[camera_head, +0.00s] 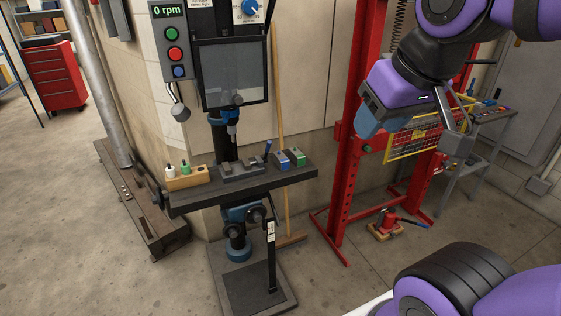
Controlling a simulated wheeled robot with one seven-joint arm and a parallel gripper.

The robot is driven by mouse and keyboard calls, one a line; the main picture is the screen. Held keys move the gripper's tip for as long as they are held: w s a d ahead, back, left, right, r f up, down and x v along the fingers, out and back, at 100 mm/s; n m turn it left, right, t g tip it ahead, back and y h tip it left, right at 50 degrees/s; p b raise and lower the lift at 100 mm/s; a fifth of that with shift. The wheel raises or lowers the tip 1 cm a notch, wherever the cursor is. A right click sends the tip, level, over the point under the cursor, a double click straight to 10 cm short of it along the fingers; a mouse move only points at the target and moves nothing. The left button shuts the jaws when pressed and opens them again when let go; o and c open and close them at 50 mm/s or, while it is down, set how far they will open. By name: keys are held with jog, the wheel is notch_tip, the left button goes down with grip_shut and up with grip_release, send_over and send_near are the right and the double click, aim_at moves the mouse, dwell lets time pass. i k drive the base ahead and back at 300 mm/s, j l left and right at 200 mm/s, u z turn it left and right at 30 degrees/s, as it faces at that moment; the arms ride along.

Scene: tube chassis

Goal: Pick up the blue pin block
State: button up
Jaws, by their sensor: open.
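The blue pin block (281,159) is a small blue block near the right end of the dark drill press table (190,200). A similar green block (297,156) stands close beside it on the right. My gripper (457,138) is at the upper right, in front of the red frame. It is open, and I see nothing in it. It is well apart from the blue block, to its right in the picture. One grey finger shows clearly; the other is hard to make out.
A vise (241,169) sits left of the blue block, with a dark handle (267,150) rising close by. A wooden tray (187,179) with small bottles is at the table's left. The drill chuck (230,118) and clear guard (233,73) hang above. A red press frame (350,140) stands right.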

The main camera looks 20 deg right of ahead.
aim_at(282, 160)
jog(key=i+j+z, duration=0.1)
jog(key=i+j, duration=0.15)
jog(key=j, duration=0.15)
jog(key=i+j, duration=0.25)
jog(key=j, duration=0.15)
jog(key=i+j+z, duration=0.15)
jog(key=j, duration=0.25)
jog(key=i+j, duration=0.35)
jog(key=j+z, duration=0.1)
jog(key=z, duration=0.85)
